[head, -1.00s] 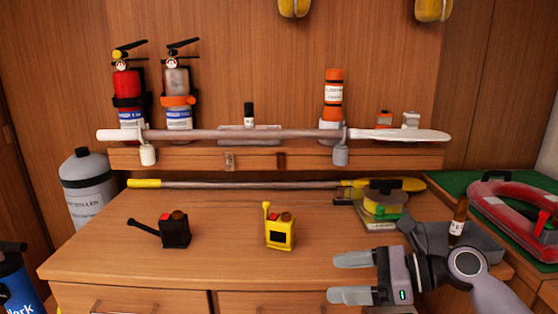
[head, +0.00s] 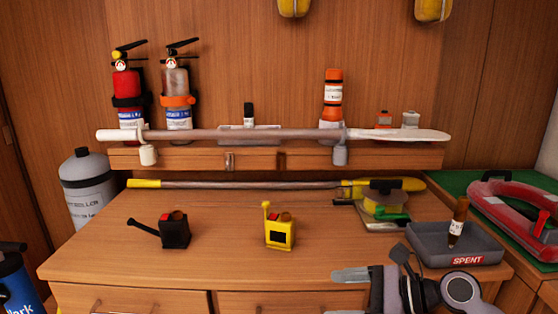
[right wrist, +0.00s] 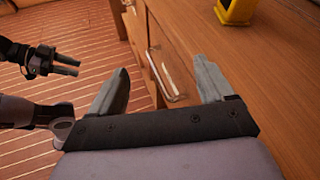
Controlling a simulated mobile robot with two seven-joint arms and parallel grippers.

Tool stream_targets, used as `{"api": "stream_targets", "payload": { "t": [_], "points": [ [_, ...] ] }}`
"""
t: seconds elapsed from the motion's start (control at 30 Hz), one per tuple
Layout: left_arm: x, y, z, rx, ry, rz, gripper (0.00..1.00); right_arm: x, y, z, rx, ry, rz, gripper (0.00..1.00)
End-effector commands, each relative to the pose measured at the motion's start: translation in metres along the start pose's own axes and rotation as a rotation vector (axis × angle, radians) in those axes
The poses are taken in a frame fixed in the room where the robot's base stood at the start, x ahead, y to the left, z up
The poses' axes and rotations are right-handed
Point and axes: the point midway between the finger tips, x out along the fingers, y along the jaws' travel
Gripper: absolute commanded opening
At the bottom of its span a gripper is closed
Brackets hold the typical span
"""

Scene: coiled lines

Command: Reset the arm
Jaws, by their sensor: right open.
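My right gripper (head: 345,294) is at the front right edge of the wooden counter (head: 320,262), low in the head view, with its fingers pointing left. It is open and empty; in the right wrist view its two fingers (right wrist: 163,70) stand wide apart with drawer fronts and the counter edge beyond. A grey tray marked SPENT (head: 425,240) is behind and right of it, with a brown labelled tube (head: 458,222) upright in it. My left gripper (right wrist: 65,65) shows small at the left of the right wrist view, over the floor; its jaw gap is unclear.
A black can-like device (head: 175,233) and a yellow one (head: 280,234) stand on the counter. A yellow-ended pole (head: 250,185) lies behind them. A shelf behind holds extinguishers (head: 127,95) and an orange canister (head: 333,95). A red ring (head: 510,212) lies on the green surface at right.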

Motion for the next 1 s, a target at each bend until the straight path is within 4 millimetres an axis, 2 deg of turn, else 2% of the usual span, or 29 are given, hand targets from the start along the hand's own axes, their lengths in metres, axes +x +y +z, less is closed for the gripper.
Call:
{"api": "stream_targets", "payload": {
  "t": [0.23, 0.47, 0.7, 0.8, 1.0],
  "points": [
    [0.000, 0.000, 0.000, 0.002, -0.001, 0.001, 0.38, 0.019, 0.037, -0.074, -0.419, 0.152, -0.113, 0.81],
    [0.000, 0.000, 0.000, 0.003, -0.001, 0.001, 0.38, 0.018, 0.086, -0.145, -0.945, 0.403, -0.153, 0.81],
    [0.000, 0.000, 0.000, 0.003, -0.001, 0.001, 0.38, -0.009, 0.145, -0.198, -1.514, 0.715, -0.031, 0.81],
    [0.000, 0.000, 0.000, 0.003, -0.001, 0.001, 0.38, -0.024, 0.169, -0.213, -1.731, 0.833, 0.073, 0.81],
    [0.000, 0.000, 0.000, 0.003, -0.001, 0.001, 0.38, -0.054, 0.211, -0.229, -2.103, 1.007, 0.333, 0.81]
  ]
}}
